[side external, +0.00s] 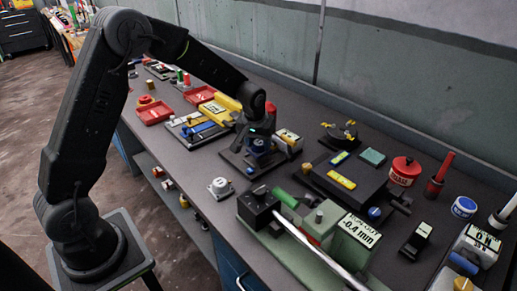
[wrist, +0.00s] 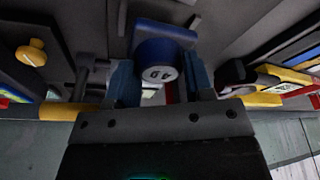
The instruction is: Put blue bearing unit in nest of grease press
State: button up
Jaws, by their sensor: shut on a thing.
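The blue bearing unit (wrist: 166,45) shows in the wrist view between my two fingers, with a round, pale-marked face toward the camera. My gripper (wrist: 160,78) is shut on it. In the side view my gripper (side external: 259,141) is at the middle of the bench, with the blue unit (side external: 260,147) small and partly covered there. A dark base plate (side external: 232,161) with upright parts lies just below it; this looks like the grease press. Its nest is hidden by the gripper and unit, and I cannot tell whether the unit touches it.
A white box (side external: 289,138) stands close to the right of my gripper. Red trays (side external: 154,113) and a tray of yellow and blue parts lie to the left. A dark fixture (side external: 345,178) and a red can (side external: 404,171) stand to the right. A white-topped part (side external: 220,187) sits near the front edge.

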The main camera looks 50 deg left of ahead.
aim_at(255, 154)
jog(key=shift+f, duration=1.3)
jog(key=o, duration=1.3)
jog(key=shift+f, duration=0.2)
jog(key=s+d+r+m, duration=0.1)
jog(key=s+d+r, duration=0.1)
jog(key=s+r, duration=0.5)
jog(key=s+d+r+m, duration=0.1)
jog(key=s+d+r, duration=0.15)
jog(key=r, duration=0.85)
jog(key=s+d+m+t, duration=0.1)
jog(key=s, duration=0.5)
jog(key=s+d+r+m+t+h, duration=0.1)
jog(key=s+d, duration=0.1)
jog(key=s, duration=0.4)
jog(key=s+d+r+m, duration=0.1)
jog(key=s, duration=0.6)
jog(key=shift+d+r+m+t+h, duration=0.25)
jog(key=shift+d+m+t+h, duration=0.05)
jog(key=shift+d+m+t, duration=0.1)
